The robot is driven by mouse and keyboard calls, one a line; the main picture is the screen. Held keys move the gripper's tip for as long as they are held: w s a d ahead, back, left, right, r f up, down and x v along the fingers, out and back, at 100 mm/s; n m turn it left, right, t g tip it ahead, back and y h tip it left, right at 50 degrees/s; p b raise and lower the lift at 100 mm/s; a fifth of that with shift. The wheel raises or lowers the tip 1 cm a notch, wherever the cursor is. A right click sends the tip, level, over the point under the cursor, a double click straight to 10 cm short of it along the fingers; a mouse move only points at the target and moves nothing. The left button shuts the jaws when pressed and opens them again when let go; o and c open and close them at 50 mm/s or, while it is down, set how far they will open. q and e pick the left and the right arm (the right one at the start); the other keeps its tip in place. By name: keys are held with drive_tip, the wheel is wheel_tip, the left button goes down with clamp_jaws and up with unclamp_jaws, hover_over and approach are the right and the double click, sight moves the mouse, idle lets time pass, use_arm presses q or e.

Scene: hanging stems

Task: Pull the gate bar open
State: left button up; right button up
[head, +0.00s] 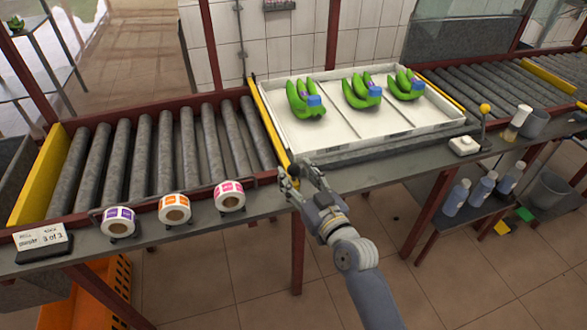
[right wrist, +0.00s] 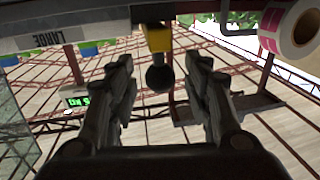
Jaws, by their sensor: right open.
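The yellow gate bar (head: 268,122) runs front to back between the left rollers and the white tray (head: 366,143). Its near end, with a dark round knob, also shows in the right wrist view (right wrist: 158,40). My right gripper (head: 297,174) is at this near end, in front of the counter edge. In the right wrist view its two fingers (right wrist: 158,92) are spread apart, with the knob (right wrist: 158,77) between their tips and gaps on both sides. The fingers do not appear to touch it. My left gripper is not in view.
Three label rolls (head: 174,208) stand on the counter's front ledge, left of my gripper. Green banana bunches (head: 303,104) lie in the tray. A yellow-knobbed lever (head: 484,120) stands at right. Bottles (head: 482,190) sit on a lower shelf.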

drive_tip(key=shift+x, duration=1.1)
clamp_jaws()
